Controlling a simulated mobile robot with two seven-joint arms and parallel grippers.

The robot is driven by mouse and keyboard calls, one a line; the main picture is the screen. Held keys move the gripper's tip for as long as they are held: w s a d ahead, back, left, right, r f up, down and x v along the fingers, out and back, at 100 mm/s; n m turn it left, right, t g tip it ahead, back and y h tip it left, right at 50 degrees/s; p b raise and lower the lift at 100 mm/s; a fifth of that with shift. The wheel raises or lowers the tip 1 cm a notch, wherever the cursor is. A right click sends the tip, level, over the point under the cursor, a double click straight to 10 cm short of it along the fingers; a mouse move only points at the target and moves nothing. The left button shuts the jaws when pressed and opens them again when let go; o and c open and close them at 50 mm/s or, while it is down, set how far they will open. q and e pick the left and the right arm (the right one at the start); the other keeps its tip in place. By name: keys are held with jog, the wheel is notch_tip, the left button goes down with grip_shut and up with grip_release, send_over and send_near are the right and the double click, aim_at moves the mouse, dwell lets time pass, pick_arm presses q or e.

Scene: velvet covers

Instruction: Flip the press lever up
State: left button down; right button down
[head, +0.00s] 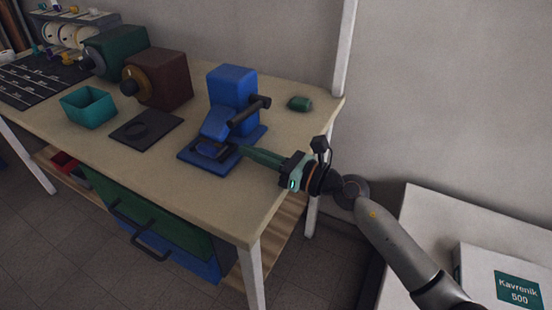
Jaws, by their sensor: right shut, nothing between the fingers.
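The blue press (230,88) stands on its blue base near the right end of the workbench. Its black lever (247,113) sits on the press's right side, with the thick bar slanting down toward the front left. My right gripper (240,149) reaches in from the right, with its green fingers shut and empty. The fingertips are low, just in front of the press base and below the lever bar. They look apart from the lever, though whether they touch the base cannot be told. My left gripper is not in view.
The workbench (190,160) also holds a dark green machine (120,48), a dark red machine (165,78), a teal bin (88,107), a black plate (158,121) and a small green object (299,103). A white box (490,275) lies at the lower right.

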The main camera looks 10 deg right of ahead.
pick_arm(q)
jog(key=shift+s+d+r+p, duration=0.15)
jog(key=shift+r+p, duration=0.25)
jog(key=shift+p, duration=0.3)
pick_arm(e)
jog(key=shift+w+a+r, duration=0.1)
jog(key=shift+w+r, duration=0.15)
jog(key=shift+r, duration=0.75)
jog(key=shift+w+a+r, duration=0.1)
jog(key=shift+w+r, duration=0.15)
jog(key=shift+r, duration=0.7)
